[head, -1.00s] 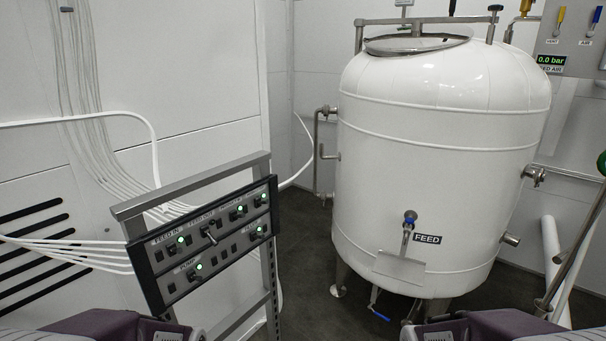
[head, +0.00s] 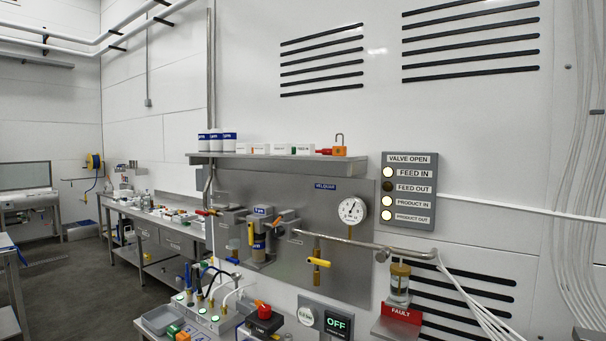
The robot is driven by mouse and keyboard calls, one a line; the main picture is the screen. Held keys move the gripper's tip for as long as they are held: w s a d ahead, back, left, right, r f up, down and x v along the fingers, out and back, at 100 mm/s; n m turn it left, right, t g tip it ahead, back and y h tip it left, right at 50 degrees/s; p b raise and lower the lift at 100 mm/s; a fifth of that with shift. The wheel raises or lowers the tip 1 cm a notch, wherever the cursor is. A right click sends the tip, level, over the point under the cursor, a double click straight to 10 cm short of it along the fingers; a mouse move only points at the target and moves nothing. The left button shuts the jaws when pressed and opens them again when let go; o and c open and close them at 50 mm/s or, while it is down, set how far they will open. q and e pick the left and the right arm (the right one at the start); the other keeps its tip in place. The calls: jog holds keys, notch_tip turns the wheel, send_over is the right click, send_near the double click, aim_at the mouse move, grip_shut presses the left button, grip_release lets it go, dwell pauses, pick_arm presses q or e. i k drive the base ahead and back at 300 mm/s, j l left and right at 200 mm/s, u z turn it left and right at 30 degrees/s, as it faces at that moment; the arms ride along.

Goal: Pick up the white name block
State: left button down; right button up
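Several small white blocks stand in a row on the wall shelf (head: 280,158). One white block (head: 281,149) is near the middle of the shelf, and another white block (head: 303,149) to its right has dark marks on its front. The marks are too small to read, so I cannot tell which is the name block. Neither of my grippers is in view, and both are well clear of what shows of the shelf.
Below are a gauge (head: 352,210), pipework with a yellow handle (head: 318,262), and a grey tray (head: 163,320). A long workbench (head: 150,215) runs back left; floor shows beside it.

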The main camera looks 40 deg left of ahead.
aim_at(279, 149)
jog(key=u, duration=0.55)
jog(key=i+j, duration=0.1)
jog(key=j, duration=0.3)
jog(key=i+j+u, duration=0.1)
jog(key=j, duration=0.25)
jog(key=i+j, duration=0.15)
jog(key=j, duration=0.25)
jog(key=i+j+u, duration=0.1)
jog(key=j, duration=0.25)
jog(key=i+j, duration=0.15)
jog(key=j, duration=0.2)
jog(key=i+j+u, duration=0.1)
jog(key=j, duration=0.25)
jog(key=i+j, duration=0.2)
jog(key=j, duration=0.15)
